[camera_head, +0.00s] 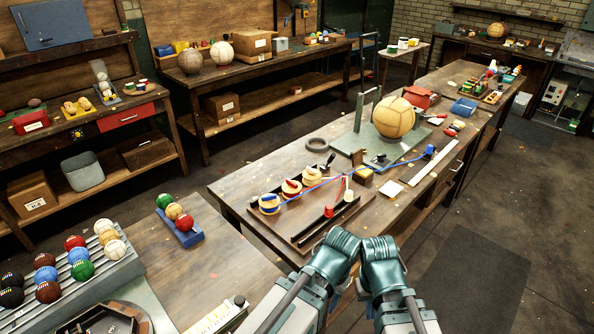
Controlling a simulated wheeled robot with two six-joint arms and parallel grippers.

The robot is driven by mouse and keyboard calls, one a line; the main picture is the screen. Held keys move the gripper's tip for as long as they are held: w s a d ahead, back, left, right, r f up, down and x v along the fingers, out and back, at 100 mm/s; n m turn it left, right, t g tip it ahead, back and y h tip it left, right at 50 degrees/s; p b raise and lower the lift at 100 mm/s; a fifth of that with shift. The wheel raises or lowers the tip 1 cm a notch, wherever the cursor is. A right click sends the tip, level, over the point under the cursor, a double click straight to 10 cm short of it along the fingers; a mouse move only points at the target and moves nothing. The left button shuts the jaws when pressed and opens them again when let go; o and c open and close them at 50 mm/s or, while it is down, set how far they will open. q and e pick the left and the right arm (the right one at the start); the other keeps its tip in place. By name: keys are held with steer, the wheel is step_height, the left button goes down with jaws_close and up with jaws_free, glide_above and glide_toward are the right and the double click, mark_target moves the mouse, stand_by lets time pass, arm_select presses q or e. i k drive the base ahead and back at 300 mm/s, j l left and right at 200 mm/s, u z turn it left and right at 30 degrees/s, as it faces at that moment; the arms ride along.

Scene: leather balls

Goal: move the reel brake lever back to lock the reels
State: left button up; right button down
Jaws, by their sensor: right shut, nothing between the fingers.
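Three wooden reels stand in a row on a flat board: the near reel (269,204), the middle reel (291,189) and the far reel (312,176). Each has a coloured top. A red upright lever-like part (328,211) and a white-topped red part (348,196) stand by the dark rails right of the reels; which is the brake lever I cannot tell. My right gripper (379,245) is shut and empty, in front of the board and apart from these parts. My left gripper (341,243) is close beside it; its fingers cannot be made out.
A blue cord (375,171) runs across the board. A tan ball (393,117) sits on a grey stand behind. A black ring (317,144) lies left of it. A rack of coloured balls (83,270) stands lower left. The bench's left end is clear.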

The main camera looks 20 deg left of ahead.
mark_target(332, 157)
steer(key=k+j, duration=0.3)
steer(key=j, duration=0.15)
steer(key=k+j, duration=0.3)
steer(key=i+u, duration=0.1)
steer(key=u, duration=0.55)
steer(key=i+l+u, duration=0.25)
steer(key=l+u, duration=0.2)
steer(key=l, duration=0.2)
steer(key=i+l+u, duration=0.1)
steer(key=l+u, duration=0.15)
steer(key=i+l, duration=0.15)
steer(key=l, duration=0.65)
steer(key=i+l+u, duration=0.15)
steer(key=l, duration=0.7)
steer(key=i+l, duration=0.1)
steer(key=l, duration=0.7)
steer(key=i+l+u, duration=0.15)
steer(key=l, duration=0.7)
